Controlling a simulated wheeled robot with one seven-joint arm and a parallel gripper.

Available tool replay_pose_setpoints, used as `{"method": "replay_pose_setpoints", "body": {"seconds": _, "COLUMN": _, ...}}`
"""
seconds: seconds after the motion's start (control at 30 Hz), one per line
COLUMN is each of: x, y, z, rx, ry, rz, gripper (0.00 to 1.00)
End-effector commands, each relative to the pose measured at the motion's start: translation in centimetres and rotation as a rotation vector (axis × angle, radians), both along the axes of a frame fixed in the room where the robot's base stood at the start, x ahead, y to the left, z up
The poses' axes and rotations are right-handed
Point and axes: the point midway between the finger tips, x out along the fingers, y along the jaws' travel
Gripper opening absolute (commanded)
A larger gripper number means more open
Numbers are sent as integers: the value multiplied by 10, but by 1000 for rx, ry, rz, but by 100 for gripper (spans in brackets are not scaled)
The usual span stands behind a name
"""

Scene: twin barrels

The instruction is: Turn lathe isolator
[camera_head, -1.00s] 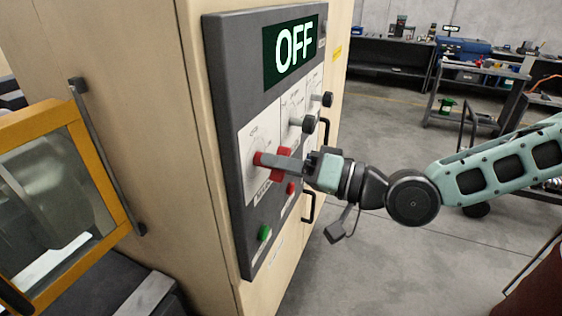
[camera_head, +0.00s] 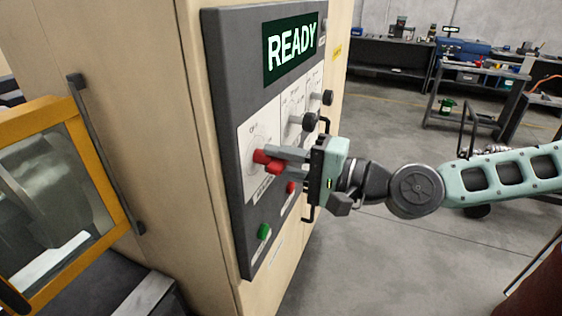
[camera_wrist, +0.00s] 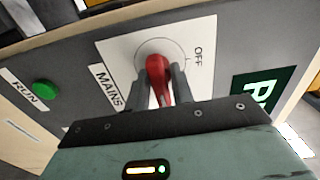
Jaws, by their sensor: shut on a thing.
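The lathe isolator is a red rotary handle (camera_wrist: 156,72) on a white plate (camera_wrist: 195,48) with "OFF" and "MAINS" labels in the wrist view. In the head view the red handle (camera_head: 262,157) shows at the left of the dark control panel (camera_head: 225,120). My gripper (camera_wrist: 159,88) is shut on the handle, one finger on each side of it. In the head view my gripper (camera_head: 272,160) reaches the panel from the right, and its fingers hide part of the handle. The display (camera_head: 291,47) reads "READY".
A green button (camera_head: 264,231) sits below the isolator, labelled "RUN" in the wrist view. A red button (camera_head: 291,188) and black-knobbed levers (camera_head: 309,122) are close by. A yellow-framed window (camera_head: 60,190) stands left. Open floor (camera_head: 400,260) lies right.

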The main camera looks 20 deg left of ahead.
Motion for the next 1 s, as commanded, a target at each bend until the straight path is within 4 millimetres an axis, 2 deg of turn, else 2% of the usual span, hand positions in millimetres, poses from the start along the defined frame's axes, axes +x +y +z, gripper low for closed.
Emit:
{"method": "replay_pose_setpoints", "body": {"seconds": 0.57, "x": 1, "y": 0, "z": -1, "rx": 2, "ry": 39, "rz": -2, "gripper": 1}}
{"method": "replay_pose_setpoints", "body": {"seconds": 0.6, "x": 1, "y": 0, "z": -1, "rx": 2, "ry": 39, "rz": -2, "gripper": 26}}
{"method": "replay_pose_setpoints", "body": {"seconds": 0.63, "x": 1, "y": 0, "z": -1, "rx": 2, "ry": 39, "rz": -2, "gripper": 35}}
{"method": "replay_pose_setpoints", "body": {"seconds": 1.0, "x": 0, "y": 0, "z": 0, "rx": 3, "ry": 37, "rz": -1, "gripper": 36}}
